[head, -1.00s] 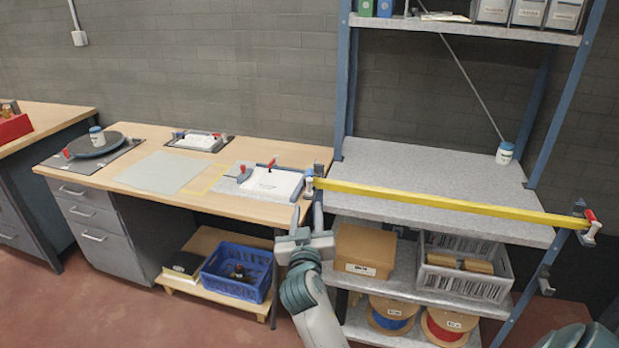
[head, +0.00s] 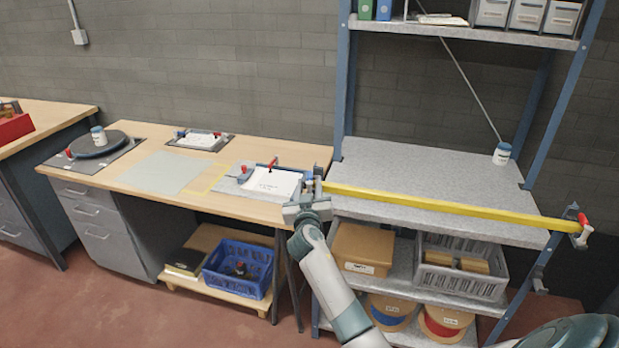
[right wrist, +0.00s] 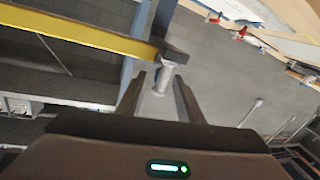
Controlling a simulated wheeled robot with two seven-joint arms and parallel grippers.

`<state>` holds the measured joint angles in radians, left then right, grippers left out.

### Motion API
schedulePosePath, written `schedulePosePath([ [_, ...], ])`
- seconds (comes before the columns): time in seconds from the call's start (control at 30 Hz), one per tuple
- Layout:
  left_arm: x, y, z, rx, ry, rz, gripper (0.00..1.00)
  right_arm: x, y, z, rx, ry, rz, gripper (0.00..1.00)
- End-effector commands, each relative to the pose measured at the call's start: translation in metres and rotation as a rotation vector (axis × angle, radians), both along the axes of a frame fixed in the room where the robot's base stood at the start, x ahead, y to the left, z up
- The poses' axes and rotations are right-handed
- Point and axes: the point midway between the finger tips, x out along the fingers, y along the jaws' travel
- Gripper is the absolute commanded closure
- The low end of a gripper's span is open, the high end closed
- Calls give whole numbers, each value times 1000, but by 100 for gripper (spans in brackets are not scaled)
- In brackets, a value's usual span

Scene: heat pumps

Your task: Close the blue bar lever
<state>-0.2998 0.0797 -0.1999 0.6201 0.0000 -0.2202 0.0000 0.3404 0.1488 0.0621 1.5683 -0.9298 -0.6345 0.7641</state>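A yellow bar (head: 440,204) spans the front of the shelf rack's middle shelf. The blue lever (head: 309,176) is small at the bar's left end, partly hidden by my right gripper. My right gripper (head: 311,188) is just below and in front of it, fingers pointing up toward that end. In the right wrist view, the gripper's two fingers (right wrist: 160,92) are apart, with a pale cylindrical piece (right wrist: 165,74) of the bar's end fitting at or just beyond the gap. Contact cannot be told. My left gripper is out of view.
A red lever (head: 583,219) sits at the bar's right end. A wooden workbench (head: 240,206) with a white panel (head: 272,183) stands close to the left of the gripper. A cardboard box (head: 363,248) and grey crate (head: 463,279) sit on the shelf below.

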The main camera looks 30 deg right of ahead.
Motion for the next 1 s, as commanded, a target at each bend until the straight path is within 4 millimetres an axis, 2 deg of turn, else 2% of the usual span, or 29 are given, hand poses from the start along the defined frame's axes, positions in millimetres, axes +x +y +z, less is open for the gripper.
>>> schedulePosePath([
  [0.23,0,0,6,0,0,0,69,19,-13,1,-1,1,0,67],
  [0.67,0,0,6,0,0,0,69,23,-15,0,-1,0,0,67],
  [0.8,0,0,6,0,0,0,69,22,-15,0,-1,0,0,100],
  [1.0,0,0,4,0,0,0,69,22,-15,-1,-2,-1,-4,100],
])
